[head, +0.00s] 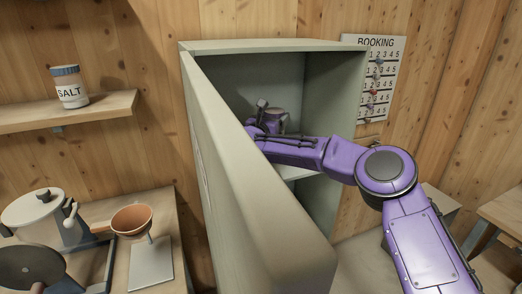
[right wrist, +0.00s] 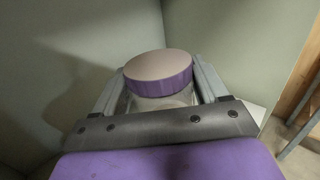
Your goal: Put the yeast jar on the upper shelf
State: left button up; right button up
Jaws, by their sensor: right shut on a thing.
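The jar (right wrist: 158,76) has a purple-rimmed lid with a pale top and a clear body; its label is out of sight, so I cannot read that it says yeast. My right gripper (right wrist: 160,98) is shut on it, one finger on each side. In the head view the jar (head: 278,116) shows small inside the open cabinet (head: 250,48), in the upper compartment, beside my right gripper (head: 264,122). The upper shelf (head: 290,172) shows below my forearm. I cannot tell whether the jar touches the shelf. My left gripper is not in view.
The cabinet door (head: 235,170) stands open at the front left of the cabinet. A salt jar (head: 70,88) stands on a wall shelf (head: 70,112) at the left. A scale with a brown bowl (head: 132,220) and a pot (head: 38,215) stand below. A booking chart (head: 378,75) hangs behind.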

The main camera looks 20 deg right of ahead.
jog(key=f+p, duration=0.1)
jog(key=f, duration=0.1)
jog(key=f+p, duration=0.1)
jog(key=f, duration=0.2)
jog(key=f+p, duration=0.1)
jog(key=f, duration=0.2)
jog(key=shift+s+a+f, duration=0.2)
jog(key=shift+a, duration=0.15)
jog(key=shift+f, duration=0.25)
jog(key=shift+d, duration=0.2)
jog(key=shift+s+f, duration=0.1)
jog(key=shift+f, duration=0.05)
jog(key=o, duration=1.7)
